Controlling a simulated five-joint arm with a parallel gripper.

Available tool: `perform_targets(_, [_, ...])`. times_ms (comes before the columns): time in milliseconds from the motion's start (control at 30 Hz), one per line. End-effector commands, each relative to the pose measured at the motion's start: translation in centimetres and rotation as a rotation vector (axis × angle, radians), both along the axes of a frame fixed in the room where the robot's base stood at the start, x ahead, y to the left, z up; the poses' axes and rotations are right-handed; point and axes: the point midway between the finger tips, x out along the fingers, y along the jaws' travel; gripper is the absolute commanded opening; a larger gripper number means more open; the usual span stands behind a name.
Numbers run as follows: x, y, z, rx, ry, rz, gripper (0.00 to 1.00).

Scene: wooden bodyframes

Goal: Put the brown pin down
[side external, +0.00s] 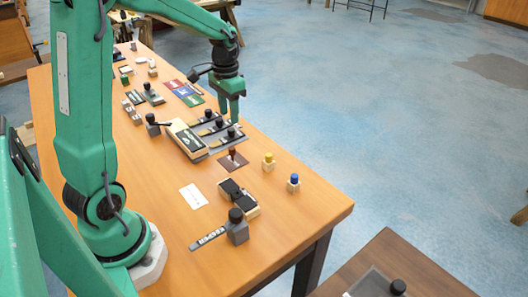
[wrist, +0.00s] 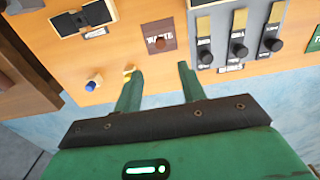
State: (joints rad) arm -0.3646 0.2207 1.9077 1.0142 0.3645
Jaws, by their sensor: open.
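The brown pin (side external: 232,153) stands upright on a dark brown card (side external: 236,164) on the wooden table. In the wrist view the brown pin (wrist: 160,43) shows small on the brown card (wrist: 152,33), beyond my fingertips. My green gripper (side external: 230,117) is open and empty, pointing down above the tray of black-knobbed slots, a little behind the pin in the side view. In the wrist view my gripper's two fingers (wrist: 158,70) are spread apart, with bare table between them. The gripper and the pin appear apart.
A yellow pin (side external: 268,160) and a blue pin (side external: 293,182) stand near the table's right edge. The grey tray with knobs (side external: 197,156) adjoins the brown card. A black box (side external: 237,196) and a grey lever block (side external: 237,232) are nearer. Bare table lies around the white card (side external: 193,196).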

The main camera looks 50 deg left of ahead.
Motion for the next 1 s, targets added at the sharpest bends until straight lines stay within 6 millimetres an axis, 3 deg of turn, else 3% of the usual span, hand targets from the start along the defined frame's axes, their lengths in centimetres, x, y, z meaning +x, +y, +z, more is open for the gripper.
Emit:
perform_targets(533, [-0.3, -0.7, 0.8, 0.007, -0.019, -0.002, 0.41])
perform_targets(767, [-1.9, -3.2, 3.4, 0.026, -0.082, -0.004, 0.41])
perform_targets(1000, [-4.8, -6.8, 6.4, 0.043, -0.183, -0.004, 0.41])
